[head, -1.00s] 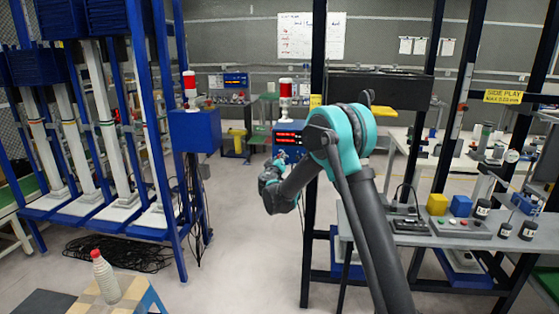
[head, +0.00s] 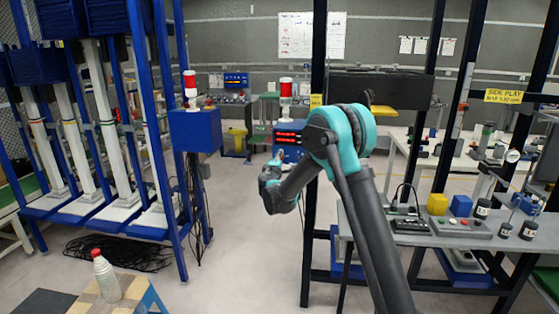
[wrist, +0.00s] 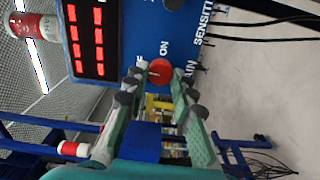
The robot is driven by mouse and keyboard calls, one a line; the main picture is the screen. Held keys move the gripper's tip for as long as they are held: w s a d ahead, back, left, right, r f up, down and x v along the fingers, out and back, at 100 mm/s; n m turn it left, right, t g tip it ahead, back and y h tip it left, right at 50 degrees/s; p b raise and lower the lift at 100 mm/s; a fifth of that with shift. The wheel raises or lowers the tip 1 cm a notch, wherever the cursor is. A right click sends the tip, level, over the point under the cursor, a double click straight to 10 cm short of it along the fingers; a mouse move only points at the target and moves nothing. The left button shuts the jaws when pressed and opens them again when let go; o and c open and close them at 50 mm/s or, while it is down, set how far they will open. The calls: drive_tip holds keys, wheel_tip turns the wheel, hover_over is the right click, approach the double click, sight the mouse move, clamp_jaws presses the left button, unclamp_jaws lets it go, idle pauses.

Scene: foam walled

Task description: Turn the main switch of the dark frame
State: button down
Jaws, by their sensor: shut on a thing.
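The main switch is a red round knob (wrist: 160,71) on a blue control box (wrist: 185,35), between the printed words ON and a partly covered word ending in "IN". The box (head: 290,131) stands at the dark frame (head: 313,190) in the head view, with lit red displays and a red-and-white lamp on top. My gripper (wrist: 158,80) has its two fingertips on either side of the knob and is shut on it. In the head view my gripper is small and mostly hidden by my own wrist. The knob itself cannot be made out there.
A second blue box (head: 195,130) with a lamp stands on the blue frame at left. A grey table (head: 450,238) with switches, blocks and jars is at right. A bottle (head: 105,275) stands on a stool at front left.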

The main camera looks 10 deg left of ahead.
drive_tip(key=shift+n, duration=0.4)
drive_tip(key=c, duration=1.3)
unclamp_jaws()
drive_tip(key=s, duration=1.2)
drive_tip(key=shift+a, duration=0.2)
